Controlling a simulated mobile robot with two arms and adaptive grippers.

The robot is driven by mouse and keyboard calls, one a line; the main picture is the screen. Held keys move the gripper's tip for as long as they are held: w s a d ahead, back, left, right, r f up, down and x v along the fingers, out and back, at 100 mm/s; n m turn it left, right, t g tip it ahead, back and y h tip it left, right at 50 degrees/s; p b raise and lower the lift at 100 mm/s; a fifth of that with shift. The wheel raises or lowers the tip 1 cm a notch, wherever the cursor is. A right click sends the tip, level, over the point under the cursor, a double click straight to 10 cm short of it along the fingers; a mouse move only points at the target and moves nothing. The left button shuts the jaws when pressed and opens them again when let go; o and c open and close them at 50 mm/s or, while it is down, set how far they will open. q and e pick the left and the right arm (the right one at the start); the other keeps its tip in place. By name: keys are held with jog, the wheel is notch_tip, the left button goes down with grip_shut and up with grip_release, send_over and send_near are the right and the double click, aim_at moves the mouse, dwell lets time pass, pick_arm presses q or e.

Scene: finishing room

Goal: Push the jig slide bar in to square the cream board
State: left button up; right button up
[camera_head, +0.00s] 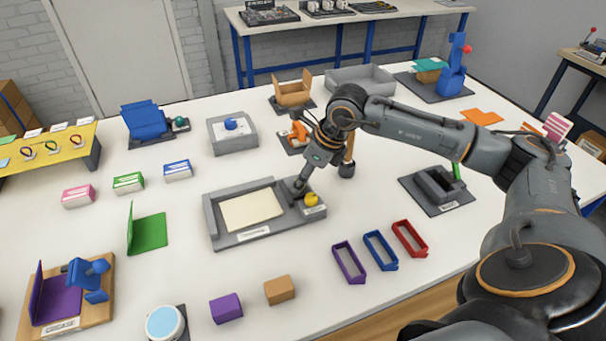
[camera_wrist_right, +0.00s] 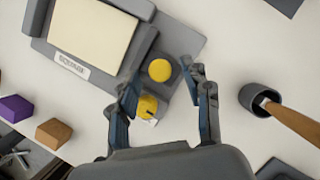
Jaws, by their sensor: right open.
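The grey jig (camera_head: 212,232) lies near the middle of the white table, with the cream board (camera_head: 252,210) flat inside it. The board also shows at top left in the right wrist view (camera_wrist_right: 95,28). The grey slide bar (camera_wrist_right: 140,52) runs along the board's right side, and I cannot tell whether it touches the board. A round yellow knob (camera_wrist_right: 159,70) and a second yellow piece (camera_wrist_right: 147,106) are on the jig's right end. My right gripper (camera_head: 297,190) is over that end; its fingers (camera_wrist_right: 165,88) are apart, with the yellow parts seen between them. My left gripper is out of view.
A grey cup with a wooden handle (camera_wrist_right: 262,100) stands right of the gripper. Purple, blue and red frames (camera_head: 380,250) lie at the front right of the jig. A purple block (camera_head: 226,307) and an orange-brown block (camera_head: 279,290) sit in front. Bare table lies around the jig.

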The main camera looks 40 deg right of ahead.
aim_at(288, 193)
jog(key=shift+w+f, duration=0.15)
jog(key=shift+f, duration=0.15)
grip_shut()
jog(key=shift+a, duration=0.15)
jog(key=a, duration=0.2)
jog(key=w+a+b, duration=0.1)
jog(key=shift+a, duration=0.35)
grip_release()
jog(key=shift+s+d, duration=0.1)
jog(key=shift+r, duration=0.1)
jog(key=v, duration=1.2)
